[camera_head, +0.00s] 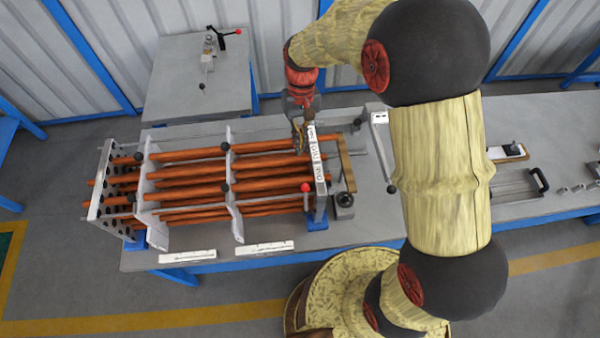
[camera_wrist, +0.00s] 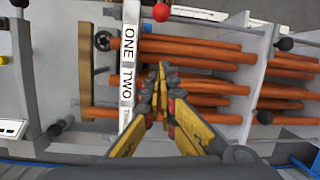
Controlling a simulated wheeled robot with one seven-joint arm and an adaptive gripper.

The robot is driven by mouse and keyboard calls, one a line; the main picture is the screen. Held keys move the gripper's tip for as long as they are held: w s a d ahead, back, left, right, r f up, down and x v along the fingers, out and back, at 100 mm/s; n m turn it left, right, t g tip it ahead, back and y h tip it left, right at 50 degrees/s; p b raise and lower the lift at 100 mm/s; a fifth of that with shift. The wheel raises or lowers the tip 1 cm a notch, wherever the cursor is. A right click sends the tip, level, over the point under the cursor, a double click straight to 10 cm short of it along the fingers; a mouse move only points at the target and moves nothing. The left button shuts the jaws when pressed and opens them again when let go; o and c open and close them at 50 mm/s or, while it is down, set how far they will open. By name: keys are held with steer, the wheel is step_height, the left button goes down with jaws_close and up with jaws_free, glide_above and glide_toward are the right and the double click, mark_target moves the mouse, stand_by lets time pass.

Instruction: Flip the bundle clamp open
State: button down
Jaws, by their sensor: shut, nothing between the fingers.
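A bundle of orange-brown tubes (camera_head: 190,185) lies across light plates on the bench. A white bar marked ONE, TWO (camera_head: 316,160) stands across its right end; it also shows in the wrist view (camera_wrist: 128,70). A red ball knob (camera_head: 305,187) sits near the bar's front end and shows at the top of the wrist view (camera_wrist: 161,12). I cannot tell for sure which part is the bundle clamp. My gripper (camera_head: 299,148) is shut and empty, above the tubes beside the bar's rear part. Its yellow fingers meet over the tubes in the wrist view (camera_wrist: 162,70).
Several black knobs (camera_head: 225,146) stand along the plates. A wooden strip (camera_head: 346,165) lies right of the bar. A perforated end plate (camera_head: 102,180) stands at the left. A black-handled case (camera_head: 515,183) lies to the right.

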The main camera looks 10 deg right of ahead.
mark_target(306, 198)
steer(key=x, duration=1)
steer(key=shift+s+f, duration=0.1)
steer(key=shift+f, duration=0.1)
steer(key=s+r, duration=0.1)
steer(key=s+r+p, duration=0.1)
steer(key=shift+s+d+r, duration=0.2)
steer(key=shift+s+d, duration=0.05)
steer(key=shift+s, duration=0.25)
steer(key=shift+r, duration=0.1)
